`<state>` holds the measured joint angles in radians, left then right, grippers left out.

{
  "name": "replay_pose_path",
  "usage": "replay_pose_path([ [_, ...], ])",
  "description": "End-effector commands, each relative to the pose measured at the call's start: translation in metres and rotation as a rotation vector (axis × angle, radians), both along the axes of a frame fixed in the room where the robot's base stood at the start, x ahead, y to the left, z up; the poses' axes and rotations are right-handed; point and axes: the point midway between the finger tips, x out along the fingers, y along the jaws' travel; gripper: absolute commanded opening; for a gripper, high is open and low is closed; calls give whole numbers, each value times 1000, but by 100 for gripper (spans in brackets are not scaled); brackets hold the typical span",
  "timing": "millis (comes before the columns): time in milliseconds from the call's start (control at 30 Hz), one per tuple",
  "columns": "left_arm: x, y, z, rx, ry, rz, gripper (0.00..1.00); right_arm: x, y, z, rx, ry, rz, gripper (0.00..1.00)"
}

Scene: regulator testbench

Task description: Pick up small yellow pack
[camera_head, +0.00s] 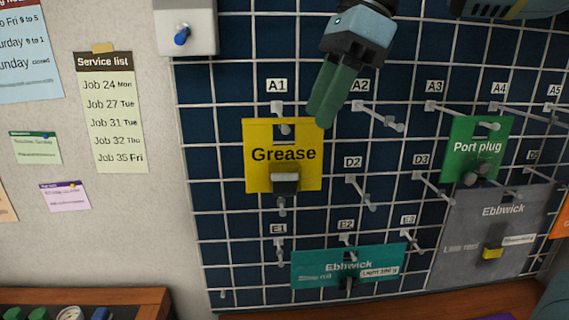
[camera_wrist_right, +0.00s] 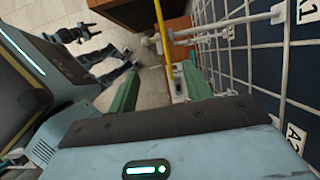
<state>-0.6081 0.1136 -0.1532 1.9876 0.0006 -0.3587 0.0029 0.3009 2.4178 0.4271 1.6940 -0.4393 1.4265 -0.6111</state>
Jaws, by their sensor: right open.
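The small yellow pack (camera_head: 257,180), labelled "Grease", hangs on the hook at A1 on the grid wall. A hook with a grey block at its end sticks out in front of its lower part. In the right wrist view the yellow pack (camera_wrist_right: 162,40) shows edge-on as a thin strip beyond the fingers. My right gripper (camera_head: 324,105) is open and empty, its green fingers pointing down by the pack's upper right corner. In the right wrist view its fingers (camera_wrist_right: 160,92) stand apart with the pack's strip between their lines. I cannot tell whether they touch it. My left gripper does not show.
Several hooks stick out of the dark grid wall. A green "Port plug" pack (camera_head: 477,148) hangs at right, a teal "Ebbwick" pack (camera_head: 318,268) below, and a grey pack (camera_head: 470,225) at lower right. A grey box (camera_head: 186,18) with a blue knob is at upper left.

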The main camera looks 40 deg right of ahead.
Motion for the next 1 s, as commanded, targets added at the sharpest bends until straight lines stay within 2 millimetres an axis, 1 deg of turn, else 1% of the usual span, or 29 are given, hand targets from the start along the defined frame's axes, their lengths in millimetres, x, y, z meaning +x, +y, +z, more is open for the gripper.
replay_pose_path([
  [100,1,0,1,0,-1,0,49,2,4,-12,1,3,0,50],
  [267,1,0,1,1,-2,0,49,3,5,-15,2,0,-1,50],
  [367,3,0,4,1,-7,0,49,4,8,-21,1,2,1,50],
  [533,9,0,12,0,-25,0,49,9,16,-42,1,2,1,50],
  [700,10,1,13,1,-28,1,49,14,21,-59,3,1,0,50],
  [967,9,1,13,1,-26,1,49,15,22,-62,3,1,0,50],
  [1000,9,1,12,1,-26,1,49,15,22,-62,3,1,0,47],
])
